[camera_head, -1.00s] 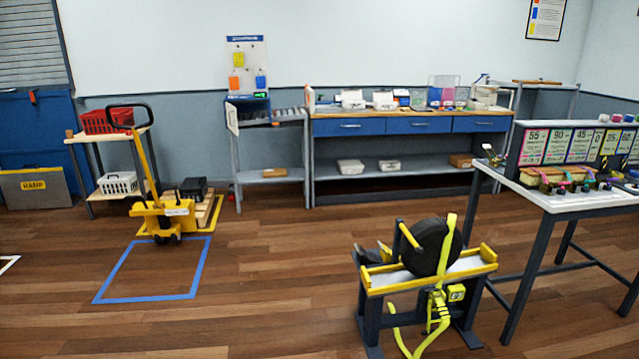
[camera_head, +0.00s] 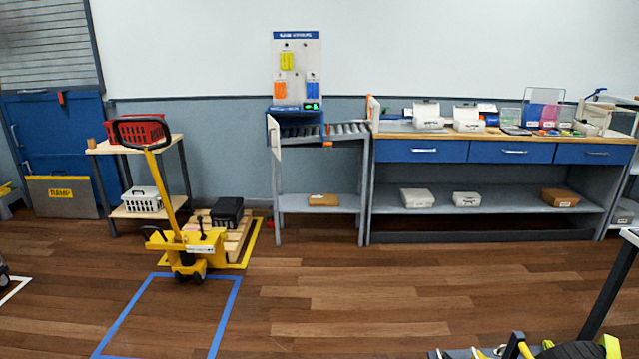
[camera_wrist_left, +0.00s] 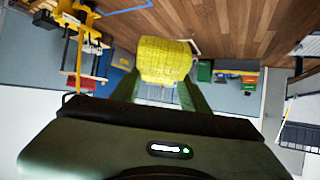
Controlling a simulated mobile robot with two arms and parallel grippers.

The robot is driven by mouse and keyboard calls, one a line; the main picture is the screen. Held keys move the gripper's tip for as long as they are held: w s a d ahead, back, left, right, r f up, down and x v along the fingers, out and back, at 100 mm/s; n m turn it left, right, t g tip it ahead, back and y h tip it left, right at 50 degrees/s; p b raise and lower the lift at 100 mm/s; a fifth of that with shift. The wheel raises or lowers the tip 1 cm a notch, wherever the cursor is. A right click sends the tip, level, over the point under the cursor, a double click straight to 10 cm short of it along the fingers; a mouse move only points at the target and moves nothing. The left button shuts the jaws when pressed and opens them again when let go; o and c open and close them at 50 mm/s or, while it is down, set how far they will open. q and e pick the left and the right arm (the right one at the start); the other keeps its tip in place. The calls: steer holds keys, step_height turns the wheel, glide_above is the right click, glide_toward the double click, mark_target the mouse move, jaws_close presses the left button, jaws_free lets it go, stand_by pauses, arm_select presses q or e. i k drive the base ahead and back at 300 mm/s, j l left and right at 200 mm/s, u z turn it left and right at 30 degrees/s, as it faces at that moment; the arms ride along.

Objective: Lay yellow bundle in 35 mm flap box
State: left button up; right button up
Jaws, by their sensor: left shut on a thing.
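A yellow bundle (camera_wrist_left: 165,58), a coiled webbing pack, is held between the two fingers of my left gripper (camera_wrist_left: 166,78) in the left wrist view. Neither gripper shows in the head view. Two white boxes with raised lids, a left one (camera_head: 428,122) and a right one (camera_head: 467,122), stand on the wooden bench top. They look like flap boxes, but their labels are too small to read, so I cannot tell which is the 35 mm one. My right gripper is not in view.
The workbench (camera_head: 514,151) has blue drawers and more white boxes on its lower shelf. A roller chute (camera_head: 346,131) stands left of it. A yellow pallet jack (camera_head: 186,247) is at the left. The strap stand (camera_head: 575,350) is at the lower right.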

mark_target(469, 130)
steer(key=i, duration=0.65)
steer(key=i+j+z, duration=0.1)
steer(key=i, duration=0.6)
steer(key=i+j, duration=0.1)
steer(key=i, duration=0.55)
steer(key=i+l+z, duration=0.1)
steer(key=i+z, duration=0.6)
steer(key=i+j+z, duration=0.1)
steer(key=i+z, duration=0.2)
steer(key=i, duration=0.2)
steer(key=i+l, duration=0.25)
steer(key=i, duration=0.15)
steer(key=i+l+z, duration=0.1)
steer(key=i+l, duration=0.2)
steer(key=i, duration=0.1)
